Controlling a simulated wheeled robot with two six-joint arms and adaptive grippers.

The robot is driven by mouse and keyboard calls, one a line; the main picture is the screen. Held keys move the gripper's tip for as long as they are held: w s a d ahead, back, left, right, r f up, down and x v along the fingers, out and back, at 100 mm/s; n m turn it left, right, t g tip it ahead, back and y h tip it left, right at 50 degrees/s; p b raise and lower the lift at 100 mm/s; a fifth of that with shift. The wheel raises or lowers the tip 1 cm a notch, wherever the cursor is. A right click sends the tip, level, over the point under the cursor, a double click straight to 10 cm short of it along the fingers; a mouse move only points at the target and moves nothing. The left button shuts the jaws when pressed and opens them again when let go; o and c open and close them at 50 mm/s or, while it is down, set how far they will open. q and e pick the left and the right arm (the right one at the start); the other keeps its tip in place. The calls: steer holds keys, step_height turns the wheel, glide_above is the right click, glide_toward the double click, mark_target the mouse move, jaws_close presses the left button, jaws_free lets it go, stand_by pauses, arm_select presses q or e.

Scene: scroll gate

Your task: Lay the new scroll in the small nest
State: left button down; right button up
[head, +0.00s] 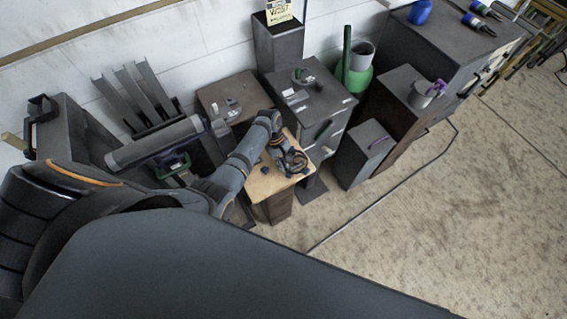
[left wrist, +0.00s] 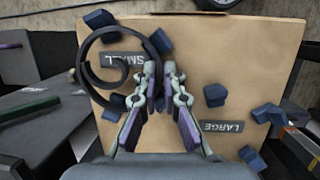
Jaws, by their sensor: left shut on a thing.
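The new scroll (left wrist: 84,60) is a dark spiral strip in the left wrist view, lying over or just above the SMALL label (left wrist: 124,59). Several blue blocks around that label mark the small nest (left wrist: 160,41) on a light wooden board (left wrist: 230,60). My left gripper (left wrist: 163,72) is shut on the scroll's right-hand edge. The fingers hide part of that edge, and I cannot tell whether the scroll touches the board. In the head view, my left gripper (head: 287,163) is over the wooden-topped stand (head: 262,187); the scroll there is small and partly hidden.
The LARGE label (left wrist: 222,127) has blue blocks (left wrist: 215,95) around it, right of the gripper. A dark cabinet (head: 310,95) with small items stands behind the stand. A dark box (head: 362,150) with a purple item is to its right. Open floor (head: 440,220) lies farther right.

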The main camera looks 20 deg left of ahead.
arm_select(q)
steer(key=c, duration=1.4)
jaws_free()
steer(key=v, duration=1.2)
